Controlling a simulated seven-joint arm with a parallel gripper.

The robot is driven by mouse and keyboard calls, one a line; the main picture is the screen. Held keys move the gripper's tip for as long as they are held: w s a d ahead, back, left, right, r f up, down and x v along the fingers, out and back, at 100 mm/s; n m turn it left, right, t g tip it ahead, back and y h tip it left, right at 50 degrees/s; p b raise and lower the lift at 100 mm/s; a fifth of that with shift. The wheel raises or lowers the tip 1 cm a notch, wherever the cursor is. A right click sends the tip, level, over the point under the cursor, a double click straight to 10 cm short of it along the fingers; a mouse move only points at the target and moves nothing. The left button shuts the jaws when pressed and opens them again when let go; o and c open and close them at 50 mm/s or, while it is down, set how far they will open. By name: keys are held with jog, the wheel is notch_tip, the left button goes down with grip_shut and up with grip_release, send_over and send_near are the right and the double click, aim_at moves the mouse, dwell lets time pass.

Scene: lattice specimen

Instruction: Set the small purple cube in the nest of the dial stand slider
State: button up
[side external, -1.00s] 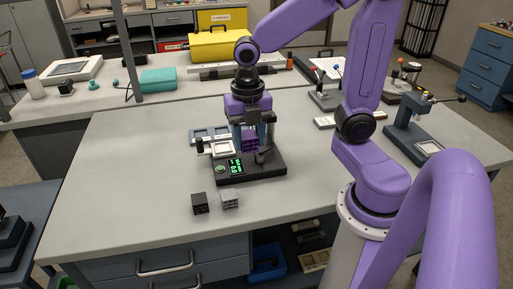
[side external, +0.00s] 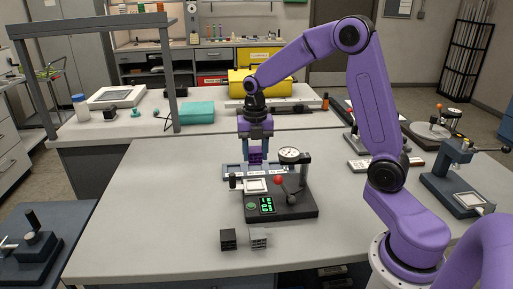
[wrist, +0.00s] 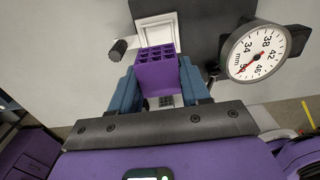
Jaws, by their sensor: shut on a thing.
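My gripper (side external: 257,157) is shut on the small purple cube (side external: 256,158), which has a grid of openings. In the wrist view the cube (wrist: 157,72) sits between the two blue fingers. The dial stand (side external: 290,203) has a dark base, a lit green display and a round dial gauge (side external: 289,155). Its slider holds a white square nest (side external: 256,186), which looks empty. In the wrist view the cube overlaps the near edge of the nest (wrist: 143,30); the gauge (wrist: 256,52) is to the right. The cube appears raised and apart from the nest.
A black cube (side external: 228,239) and a grey cube (side external: 259,237) stand on the table in front of the dial stand. A blue-grey tray (side external: 234,171) lies behind it. A slider knob (wrist: 119,48) is left of the nest. The left of the table is clear.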

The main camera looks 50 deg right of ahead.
jog(key=shift+f, duration=3.75)
jog(key=shift+o, duration=1.4)
jog(key=shift+c, duration=1.2)
jog(key=shift+f, duration=0.1)
